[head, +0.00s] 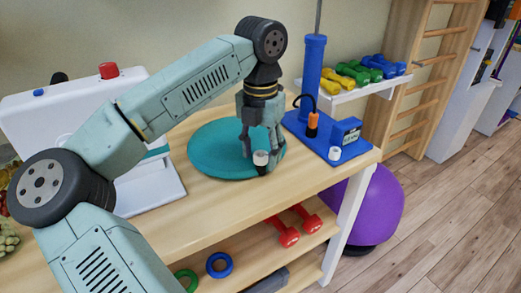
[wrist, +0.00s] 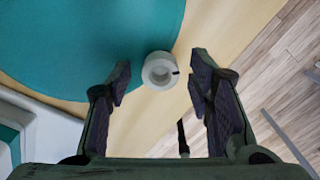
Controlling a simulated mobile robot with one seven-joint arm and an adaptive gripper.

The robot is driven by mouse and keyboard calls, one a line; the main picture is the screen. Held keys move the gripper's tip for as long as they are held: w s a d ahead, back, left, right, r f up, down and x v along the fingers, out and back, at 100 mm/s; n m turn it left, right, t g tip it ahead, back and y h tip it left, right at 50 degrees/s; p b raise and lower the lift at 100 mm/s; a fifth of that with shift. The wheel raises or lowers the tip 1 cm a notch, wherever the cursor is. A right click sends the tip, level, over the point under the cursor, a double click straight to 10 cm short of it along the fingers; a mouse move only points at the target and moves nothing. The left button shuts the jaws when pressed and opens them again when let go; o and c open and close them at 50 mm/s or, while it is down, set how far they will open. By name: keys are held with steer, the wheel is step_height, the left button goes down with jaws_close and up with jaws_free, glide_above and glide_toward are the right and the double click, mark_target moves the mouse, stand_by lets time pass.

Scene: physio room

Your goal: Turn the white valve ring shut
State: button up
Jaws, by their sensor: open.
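A white ring (wrist: 149,74) with a small black mark on its right side shows in the wrist view, at the edge of a teal disc-shaped cushion (wrist: 90,40). I take it as the valve ring. In the head view the white ring (head: 261,157) is at the cushion's front right edge, just under my gripper. My gripper (head: 257,147) points down over the cushion (head: 212,150). In the wrist view my gripper (wrist: 160,87) is open, with one finger on each side of the ring and a gap to both. I cannot tell the height between fingertips and ring.
A blue pump (head: 313,68) stands on a blue base to the right, with a small white cylinder (head: 335,154) on it. A white device with a red knob (head: 108,70) is at left. Red dumbbells (head: 289,236) lie on the lower shelf. Bare wood (head: 230,205) lies in front of the cushion.

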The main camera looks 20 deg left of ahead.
step_height(320, 180, up, 12)
stand_by(0.5)
steer(key=shift+o, duration=0.2)
